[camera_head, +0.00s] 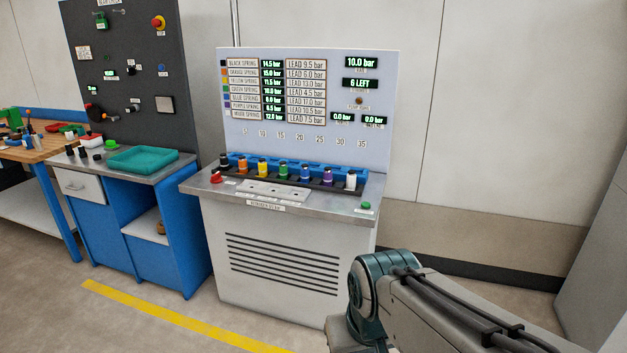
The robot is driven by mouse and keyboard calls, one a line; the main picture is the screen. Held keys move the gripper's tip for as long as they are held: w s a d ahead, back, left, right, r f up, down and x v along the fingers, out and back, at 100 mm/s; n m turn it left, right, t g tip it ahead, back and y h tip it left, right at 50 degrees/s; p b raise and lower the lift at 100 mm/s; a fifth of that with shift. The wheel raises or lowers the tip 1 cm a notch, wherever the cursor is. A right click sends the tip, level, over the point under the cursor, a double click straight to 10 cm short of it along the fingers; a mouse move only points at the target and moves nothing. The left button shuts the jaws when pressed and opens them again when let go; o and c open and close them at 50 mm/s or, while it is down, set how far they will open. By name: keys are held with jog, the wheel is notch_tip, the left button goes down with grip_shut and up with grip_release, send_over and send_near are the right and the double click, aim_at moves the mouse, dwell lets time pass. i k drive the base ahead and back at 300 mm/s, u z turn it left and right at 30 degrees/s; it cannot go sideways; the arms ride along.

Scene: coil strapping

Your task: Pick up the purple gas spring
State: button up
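The purple gas spring (328,176) stands upright in a dark rack (316,184) on the metal top of a grey test bench. It is second from the right in a row of coloured springs, between the blue spring (305,172) and the white spring (351,180). My arm shows at the bottom right, in front of the bench and apart from it. My gripper is not in view.
The black (224,162), orange (242,165), yellow (262,168) and green (283,170) springs share the rack. An upright display panel (310,75) stands behind it. A red knob (216,177) and green button (366,206) sit on the bench top. A blue workbench (130,225) stands left.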

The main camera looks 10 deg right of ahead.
aim_at(327, 174)
jog(key=z, duration=0.2)
jog(key=i, duration=2.35)
jog(key=z, duration=0.2)
